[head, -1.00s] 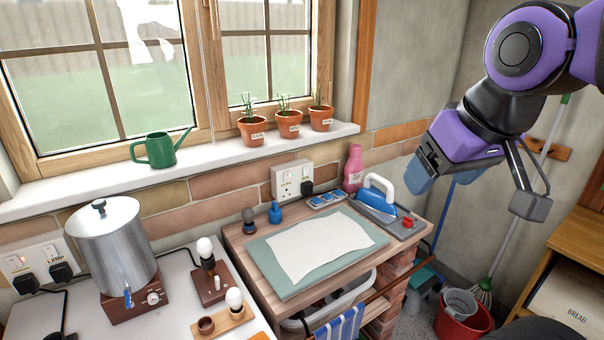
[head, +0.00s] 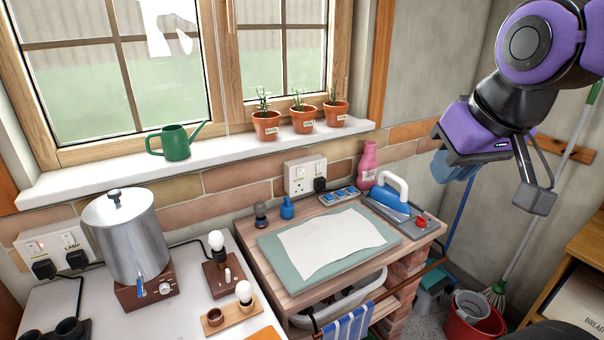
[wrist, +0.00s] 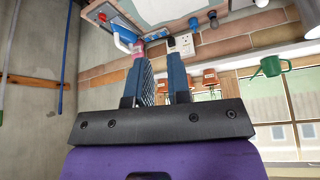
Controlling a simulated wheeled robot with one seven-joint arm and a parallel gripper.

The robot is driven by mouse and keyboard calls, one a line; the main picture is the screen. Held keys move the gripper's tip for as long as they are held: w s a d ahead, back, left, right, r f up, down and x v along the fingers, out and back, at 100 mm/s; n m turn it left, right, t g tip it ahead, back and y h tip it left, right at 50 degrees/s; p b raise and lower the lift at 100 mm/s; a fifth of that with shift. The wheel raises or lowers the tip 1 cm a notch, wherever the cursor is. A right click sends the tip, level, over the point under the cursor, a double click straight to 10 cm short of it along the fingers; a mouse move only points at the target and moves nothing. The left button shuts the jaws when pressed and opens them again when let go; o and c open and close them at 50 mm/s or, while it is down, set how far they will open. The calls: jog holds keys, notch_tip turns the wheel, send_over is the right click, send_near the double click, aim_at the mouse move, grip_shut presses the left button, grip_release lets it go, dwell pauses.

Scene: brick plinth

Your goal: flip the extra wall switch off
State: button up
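A white double wall socket (head: 305,175) with two small switches is set in the brick band below the window. A black plug sits in its right side; its small labels are too blurred to read. A second double socket (head: 55,245) is at far left, with two black plugs and a "LAMP" label. My gripper (head: 455,170) hangs at the upper right, in front of the bare corner wall, well away from both sockets. In the wrist view its two blue fingers (wrist: 162,62) are apart with nothing between them. The middle socket also shows there, past the fingertips (wrist: 184,43).
Below the middle socket, a wooden bench (head: 270,265) holds a cloth on a green mat, an iron (head: 392,190) and a pink bottle (head: 367,160). A metal urn (head: 125,240) stands at left. Potted plants (head: 303,118) and a green watering can (head: 175,142) line the sill.

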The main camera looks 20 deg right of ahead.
jog(key=w, duration=0.3)
jog(key=w+a+f+m, duration=0.1)
jog(key=w, duration=0.3)
jog(key=w+m, duration=0.1)
jog(key=w, duration=0.2)
jog(key=shift+w+a+f+t, duration=0.25)
jog(key=shift+w+a+t, duration=0.05)
jog(key=shift+w+a, duration=0.1)
grip_shut()
jog(key=w+f+m+t+y, duration=0.1)
jog(key=w+f+m+t, duration=0.1)
jog(key=w+f+m, duration=0.4)
jog(key=w+a+f+m+t+y, duration=0.1)
jog(key=w+f+m, duration=0.5)
jog(key=w+f, duration=0.8)
jog(key=shift+w+a+m+t+y, duration=0.3)
jog(key=shift+w+t, duration=0.1)
jog(key=shift+w, duration=5.05)
send_near(299, 174)
jog(key=w+f, duration=0.3)
jog(key=f, duration=0.1)
jog(key=shift+w+a, duration=0.65)
jog(key=shift+w, duration=0.25)
